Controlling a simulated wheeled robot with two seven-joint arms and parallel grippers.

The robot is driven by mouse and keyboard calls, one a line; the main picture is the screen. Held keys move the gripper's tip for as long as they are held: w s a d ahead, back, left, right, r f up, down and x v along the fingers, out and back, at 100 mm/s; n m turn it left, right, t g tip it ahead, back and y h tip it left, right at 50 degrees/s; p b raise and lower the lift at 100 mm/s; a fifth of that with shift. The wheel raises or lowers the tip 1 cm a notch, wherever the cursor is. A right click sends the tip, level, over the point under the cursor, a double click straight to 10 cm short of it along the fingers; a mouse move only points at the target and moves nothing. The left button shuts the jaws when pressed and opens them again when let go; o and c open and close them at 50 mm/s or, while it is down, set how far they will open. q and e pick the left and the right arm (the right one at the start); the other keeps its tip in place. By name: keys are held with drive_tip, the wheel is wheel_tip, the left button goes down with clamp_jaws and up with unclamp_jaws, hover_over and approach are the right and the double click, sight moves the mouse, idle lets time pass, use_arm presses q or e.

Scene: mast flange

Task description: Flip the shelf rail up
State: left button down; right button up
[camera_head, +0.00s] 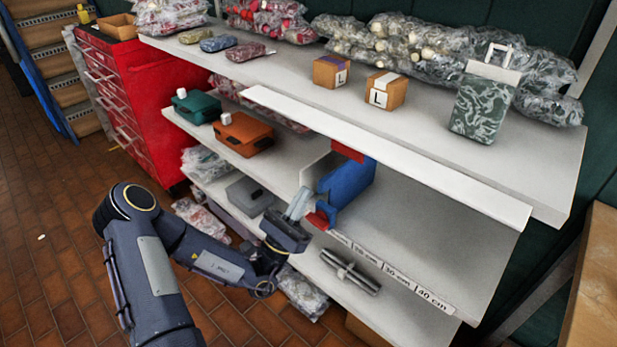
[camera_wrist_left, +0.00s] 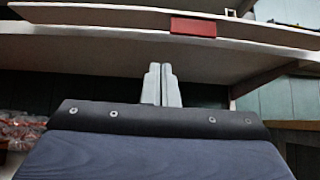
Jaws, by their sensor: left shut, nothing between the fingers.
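The shelf rail (camera_head: 400,155) is a long white strip along the front edge of the upper grey shelf. A red tab (camera_head: 346,151) shows at its lower edge, left of its middle. In the left wrist view the rail (camera_wrist_left: 110,18) crosses the top, with the red tab (camera_wrist_left: 193,27) on it. My left gripper (camera_head: 303,192) is shut and empty, in front of the shelf unit, below the rail and apart from it. Its closed fingers also show in the left wrist view (camera_wrist_left: 161,68), pointing up, below and left of the tab. My right gripper is not in view.
Two boxes (camera_head: 385,90) and a patterned bag (camera_head: 484,101) stand on the upper shelf.

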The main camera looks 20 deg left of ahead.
sight(330, 130)
use_arm(q)
drive_tip(key=shift+s+a+r+p+x, duration=0.1)
drive_tip(key=shift+s+r+p+x, duration=0.2)
drive_tip(key=shift+x, duration=1.6)
drive_tip(key=shift+s+a+r+p+x, duration=0.2)
drive_tip(key=shift+s+r+x, duration=0.15)
drive_tip(key=shift+x, duration=1.6)
drive_tip(key=shift+s+a+r+p+x, duration=0.1)
drive_tip(key=shift+s+r+p+x, duration=0.2)
drive_tip(key=shift+x, duration=1.6)
